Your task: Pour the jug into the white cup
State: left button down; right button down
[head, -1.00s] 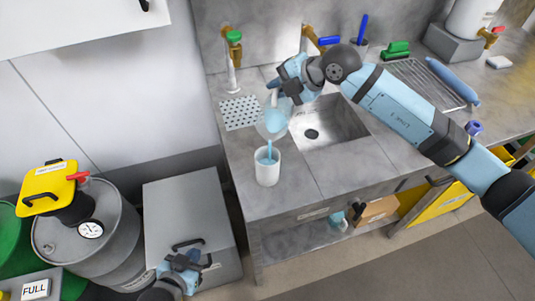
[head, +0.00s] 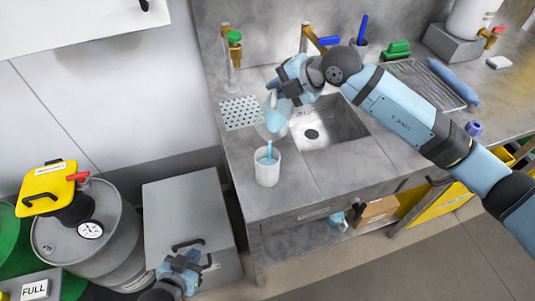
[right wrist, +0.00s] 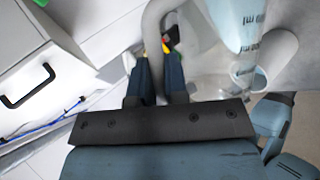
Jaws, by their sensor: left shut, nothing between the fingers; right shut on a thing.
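The clear jug (head: 272,122) is tilted above the white cup, with blue liquid in it. A thin blue stream runs from it into the white cup (head: 267,172), which stands upright on the counter, left of the sink. Blue shows inside the cup; its level is hard to tell. My right gripper (head: 284,88) is shut on the jug's handle. The right wrist view shows the handle (right wrist: 154,40) between the fingers, and the jug's clear wall (right wrist: 208,75) with volume marks. My left gripper (head: 184,266) is shut and empty, low over the grey box, away from the cup.
The steel sink (head: 340,130) lies right of the cup, with a perforated plate (head: 240,112) and a green-handled tap (head: 234,50) behind. A drying rack (head: 425,88) is farther right. A grey box (head: 185,215) and a drum (head: 115,245) stand left of the counter.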

aim_at(275, 98)
jog(key=shift+s+a+r+n+t, duration=0.15)
jog(key=shift+s+r+n+t, duration=0.1)
jog(key=shift+s, duration=0.45)
jog(key=shift+s+a+r+n+t, duration=0.15)
jog(key=shift+s+r+t, duration=0.1)
jog(key=shift+s, duration=0.4)
dwell(1.6)
jog(key=shift+s+a+r+t+b, duration=0.15)
jog(key=shift+s+t+b, duration=0.15)
jog(key=shift+s+b, duration=0.15)
dwell(0.6)
jog(key=shift+w, duration=0.1)
